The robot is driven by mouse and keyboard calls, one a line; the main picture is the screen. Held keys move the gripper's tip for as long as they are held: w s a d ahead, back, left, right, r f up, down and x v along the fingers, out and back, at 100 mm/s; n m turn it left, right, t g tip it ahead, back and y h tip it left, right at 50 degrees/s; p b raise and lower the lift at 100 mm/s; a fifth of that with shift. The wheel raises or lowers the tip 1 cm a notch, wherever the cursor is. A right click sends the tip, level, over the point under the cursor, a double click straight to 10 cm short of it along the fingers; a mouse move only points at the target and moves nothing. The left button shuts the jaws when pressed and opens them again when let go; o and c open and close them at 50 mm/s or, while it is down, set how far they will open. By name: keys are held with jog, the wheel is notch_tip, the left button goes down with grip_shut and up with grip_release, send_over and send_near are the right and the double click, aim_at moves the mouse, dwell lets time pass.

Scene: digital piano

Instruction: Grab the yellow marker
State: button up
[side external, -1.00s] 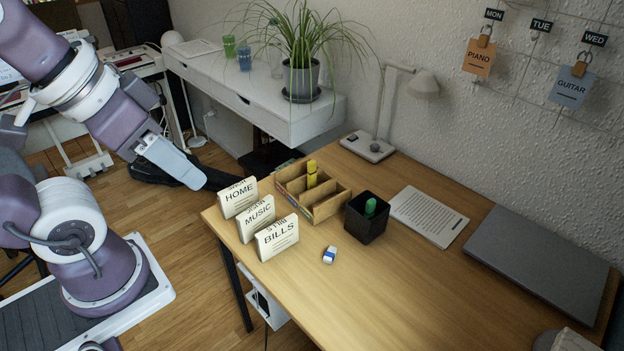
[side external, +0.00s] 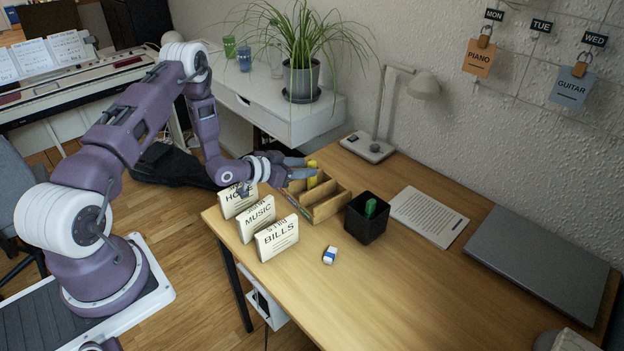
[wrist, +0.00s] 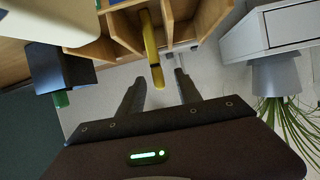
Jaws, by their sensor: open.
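The yellow marker (side external: 312,174) stands upright in a compartment of the wooden organizer (side external: 328,207) on the desk. It also shows in the wrist view (wrist: 152,50), its end lying just ahead of and between my open fingers. My gripper (side external: 308,168) reaches over the HOME card block toward the marker from the left, and its fingers are beside the marker's upper part. In the wrist view my gripper (wrist: 160,85) is open and empty, with a finger on each side of the marker's line. Whether a finger touches the marker cannot be told.
Blocks labelled HOME (side external: 236,203), MUSIC (side external: 257,219) and BILLS (side external: 277,239) stand left of the organizer. A black cup (side external: 366,222) with a green item is to its right. An eraser (side external: 329,255) lies in front. A lamp (side external: 368,147) stands behind.

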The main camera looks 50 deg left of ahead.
aim_at(320, 170)
jog(key=x, duration=0.4)
jog(key=f+x, duration=0.1)
jog(key=x, duration=0.2)
jog(key=shift+s+d+f, duration=0.1)
jog(key=shift+s+d, duration=0.05)
jog(key=shift+s, duration=0.05)
grip_shut()
